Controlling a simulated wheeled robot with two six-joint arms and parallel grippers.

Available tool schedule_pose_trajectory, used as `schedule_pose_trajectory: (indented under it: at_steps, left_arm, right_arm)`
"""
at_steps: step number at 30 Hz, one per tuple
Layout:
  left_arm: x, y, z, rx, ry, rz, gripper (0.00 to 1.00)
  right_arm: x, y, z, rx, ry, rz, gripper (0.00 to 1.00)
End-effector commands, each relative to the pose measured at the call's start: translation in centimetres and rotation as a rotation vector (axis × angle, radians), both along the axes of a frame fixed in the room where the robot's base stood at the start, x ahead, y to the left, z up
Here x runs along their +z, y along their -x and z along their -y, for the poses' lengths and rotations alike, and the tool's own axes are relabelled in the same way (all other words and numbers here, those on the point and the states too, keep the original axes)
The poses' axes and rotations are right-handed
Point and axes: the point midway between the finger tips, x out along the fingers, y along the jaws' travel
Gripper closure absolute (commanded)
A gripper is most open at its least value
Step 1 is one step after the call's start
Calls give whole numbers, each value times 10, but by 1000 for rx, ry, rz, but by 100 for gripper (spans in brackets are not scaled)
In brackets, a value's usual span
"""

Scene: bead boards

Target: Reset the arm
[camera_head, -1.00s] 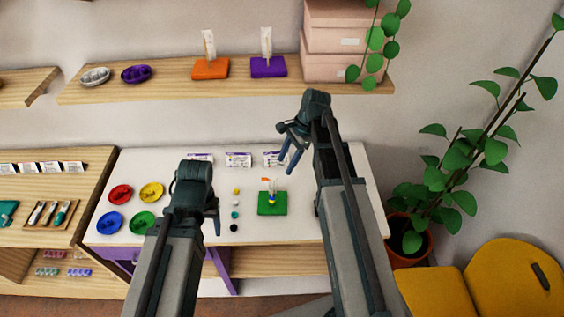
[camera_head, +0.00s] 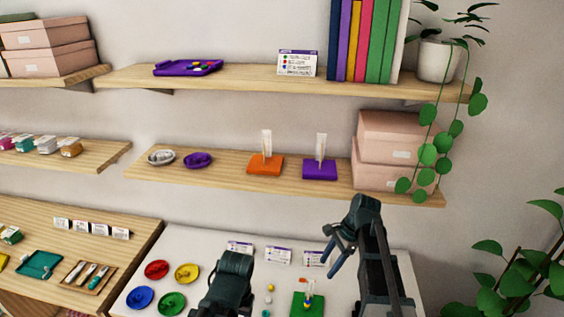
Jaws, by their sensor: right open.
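My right gripper (camera_head: 331,264) is open and empty, its two dark fingers pointing down and left above the back of the white table (camera_head: 215,262). My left gripper (camera_head: 230,284) hangs over the table's middle; its fingers are hidden behind its dark body. A green board (camera_head: 300,306) with an upright post and blue and yellow beads on it stands on the table, left of my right arm. Its lower edge is cut off by the frame. A few loose beads (camera_head: 270,288) lie in a column left of the board.
Red (camera_head: 157,270), yellow (camera_head: 187,273), blue (camera_head: 140,298) and green (camera_head: 171,303) dishes stand at the table's left. Cards (camera_head: 278,257) line its back. A shelf above holds an orange board (camera_head: 265,167), a purple board (camera_head: 320,170) and pink boxes (camera_head: 394,150).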

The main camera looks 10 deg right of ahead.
Motion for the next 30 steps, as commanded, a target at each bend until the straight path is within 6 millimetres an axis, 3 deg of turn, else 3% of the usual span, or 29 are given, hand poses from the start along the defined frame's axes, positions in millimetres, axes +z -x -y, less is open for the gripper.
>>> schedule_pose_trajectory:
  at_steps: [5, 9, 15, 21, 30]
  left_arm:
    - [-26, 0, 0, -2, 0, 0, 39]
    - [-54, 0, 0, -5, -1, 0, 39]
    - [-82, 0, 0, -9, -2, 0, 39]
    - [-95, 0, 0, -11, -2, -1, 39]
    - [-95, 0, 0, -12, -2, -1, 39]
  right_arm:
    - [-32, 31, -49, 315, 69, 70, 39]
    - [-66, 72, -99, 771, 156, 156, 39]
    - [-98, 121, -143, 1363, 247, 234, 39]
    - [-110, 146, -160, 1703, 287, 258, 39]
    - [-110, 149, -163, 1780, 295, 262, 39]
